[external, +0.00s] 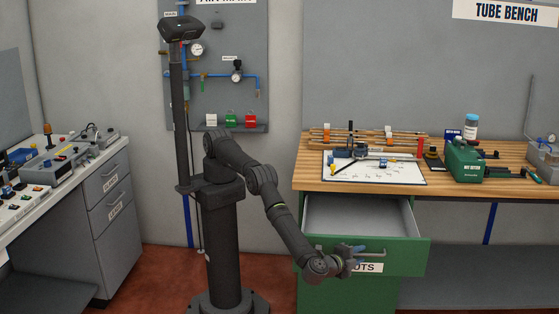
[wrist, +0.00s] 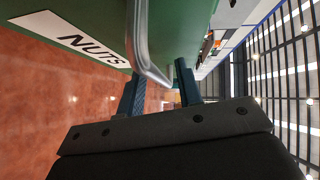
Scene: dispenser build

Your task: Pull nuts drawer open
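The nuts drawer (external: 418,257) is a green-fronted drawer under the wooden bench. It stands pulled out, and its pale interior (external: 360,215) looks empty. Its white NUTS label (external: 372,268) is partly hidden by my gripper in the external view, but the label reads clearly in the wrist view (wrist: 85,40). The metal bar handle (wrist: 142,45) runs down towards the gap between my fingers. My gripper (wrist: 160,85) has its two blue fingers apart, one on each side of the handle's line, with a visible gap. In the external view my gripper (external: 355,254) is at the drawer front, by the handle.
The wooden bench top (external: 310,180) holds a white sheet (external: 400,177) with tools and a green nut setter box (external: 464,160). A grey drawer cabinet (external: 112,190) stands at the left. The red floor in front of the open drawer is partly clear.

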